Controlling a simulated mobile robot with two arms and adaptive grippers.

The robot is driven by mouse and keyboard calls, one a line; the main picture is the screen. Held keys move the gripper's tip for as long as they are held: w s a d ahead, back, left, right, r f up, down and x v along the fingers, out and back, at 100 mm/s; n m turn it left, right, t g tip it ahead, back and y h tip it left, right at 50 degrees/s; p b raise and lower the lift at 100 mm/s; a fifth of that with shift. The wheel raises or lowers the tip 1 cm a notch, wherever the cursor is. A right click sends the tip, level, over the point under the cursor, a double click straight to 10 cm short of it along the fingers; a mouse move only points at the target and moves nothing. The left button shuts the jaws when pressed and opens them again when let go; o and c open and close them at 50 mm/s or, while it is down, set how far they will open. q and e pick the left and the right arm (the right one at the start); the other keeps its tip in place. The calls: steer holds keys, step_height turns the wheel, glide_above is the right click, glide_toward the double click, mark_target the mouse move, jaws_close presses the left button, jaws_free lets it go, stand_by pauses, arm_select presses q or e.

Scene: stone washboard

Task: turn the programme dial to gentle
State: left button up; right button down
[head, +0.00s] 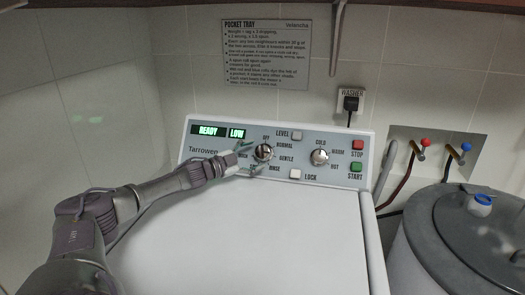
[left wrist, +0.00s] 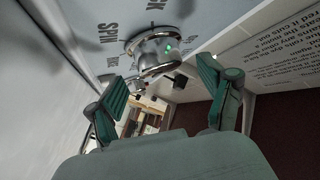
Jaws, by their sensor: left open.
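The programme dial (head: 263,152) is a round chrome knob on the washer's control panel, with labels such as NORMAL, GENTLE and RINSE around it. GENTLE is printed to its right. I cannot tell which label the dial points to. My left gripper (head: 249,158) is open at the dial's left side, one finger toward its upper left and one below. In the left wrist view the chrome dial (left wrist: 160,48) lies ahead, above and between the open green fingers (left wrist: 168,88), with no clear contact. My right gripper is not in view.
A second knob (head: 319,157) with COLD, WARM and HOT sits to the right. Red STOP (head: 358,145) and green START (head: 355,168) buttons are farther right. The display (head: 220,132) reads READY, LOW.

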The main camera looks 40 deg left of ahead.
mark_target(261, 152)
arm_select(q)
steer(key=shift+x, duration=1.8)
steer(key=c, duration=1.2)
steer(key=shift+o, duration=0.2)
steer(key=shift+r+m+g+h+p, duration=0.3)
steer(key=shift+m+h+p, duration=0.15)
steer(key=shift+p, duration=0.4)
steer(key=shift+f+m+g+h+p, duration=0.2)
steer(key=shift+m+g+h+p, duration=0.1)
steer(key=shift+m, duration=0.15)
steer(key=shift+f, duration=0.1)
steer(key=o, duration=1.2)
steer(key=shift+c, duration=0.2)
